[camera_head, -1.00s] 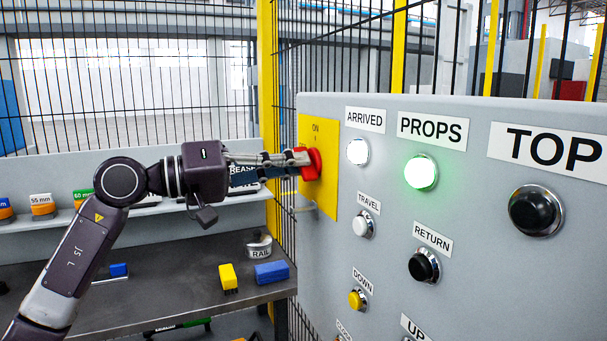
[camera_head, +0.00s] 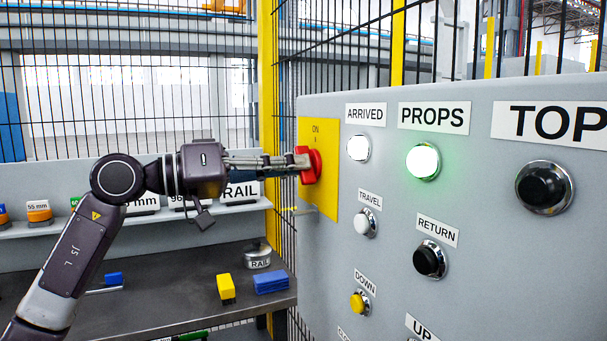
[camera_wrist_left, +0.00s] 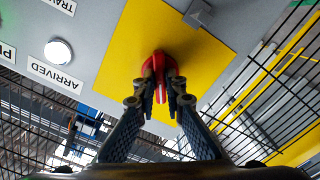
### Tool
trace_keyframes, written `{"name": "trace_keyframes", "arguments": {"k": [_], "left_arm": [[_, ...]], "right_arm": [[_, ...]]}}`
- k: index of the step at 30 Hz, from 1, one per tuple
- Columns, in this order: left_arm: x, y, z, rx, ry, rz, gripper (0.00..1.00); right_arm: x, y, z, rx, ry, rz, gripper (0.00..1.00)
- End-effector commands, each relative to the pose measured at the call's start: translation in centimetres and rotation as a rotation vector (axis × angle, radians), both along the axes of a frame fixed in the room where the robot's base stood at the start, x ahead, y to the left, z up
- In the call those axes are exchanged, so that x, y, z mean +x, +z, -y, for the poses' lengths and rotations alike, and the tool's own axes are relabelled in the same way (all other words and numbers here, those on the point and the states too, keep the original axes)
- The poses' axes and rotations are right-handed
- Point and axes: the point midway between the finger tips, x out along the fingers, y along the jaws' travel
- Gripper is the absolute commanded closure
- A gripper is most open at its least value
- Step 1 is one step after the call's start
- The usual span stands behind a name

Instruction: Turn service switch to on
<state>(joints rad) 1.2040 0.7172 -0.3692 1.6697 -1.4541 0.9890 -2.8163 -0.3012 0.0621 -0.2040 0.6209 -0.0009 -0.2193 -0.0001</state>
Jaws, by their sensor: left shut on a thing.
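The red service switch (camera_head: 314,166) is on a yellow plate (camera_head: 332,190) at the left end of the grey control panel. The plate bears the word ON above the switch. My left gripper (camera_head: 298,162) reaches in from the left and is shut on the switch's handle. In the left wrist view the two fingers (camera_wrist_left: 161,98) sit on either side of the red handle (camera_wrist_left: 160,66), in front of the yellow plate. The fingers partly hide the handle, and I cannot tell its exact angle. My right gripper is not in view.
The panel (camera_head: 470,180) has several labelled buttons. The PROPS light (camera_head: 423,161) glows green-white and the ARRIVED lamp (camera_head: 358,148) is white. A bench (camera_head: 180,290) below my left arm holds a yellow block (camera_head: 226,288) and a blue block (camera_head: 271,282). Mesh fencing stands behind.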

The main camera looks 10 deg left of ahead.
Motion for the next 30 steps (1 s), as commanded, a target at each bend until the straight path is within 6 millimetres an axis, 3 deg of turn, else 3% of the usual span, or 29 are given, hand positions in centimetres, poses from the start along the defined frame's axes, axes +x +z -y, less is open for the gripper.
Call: {"name": "trace_keyframes", "arguments": {"k": [7, 19, 20, 25, 30], "left_arm": [[0.0, -0.5, 0.1, 0.095, -0.002, 0.132, 1.0], [0.0, -0.3, 0.1, 0.125, -0.002, 0.173, 1.0], [0.0, -0.3, 0.1, 0.125, -0.002, 0.173, 0.87], [0.0, -0.2, 0.0, 0.123, -0.002, 0.173, 0.68], [0.0, -0.1, 0.0, 0.121, -0.001, 0.174, 0.68]], "right_arm": [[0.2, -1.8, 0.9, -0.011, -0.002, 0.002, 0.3], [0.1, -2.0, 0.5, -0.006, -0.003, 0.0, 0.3], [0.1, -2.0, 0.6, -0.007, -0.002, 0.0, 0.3], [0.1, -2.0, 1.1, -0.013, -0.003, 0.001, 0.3], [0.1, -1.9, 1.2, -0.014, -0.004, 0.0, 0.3]]}}
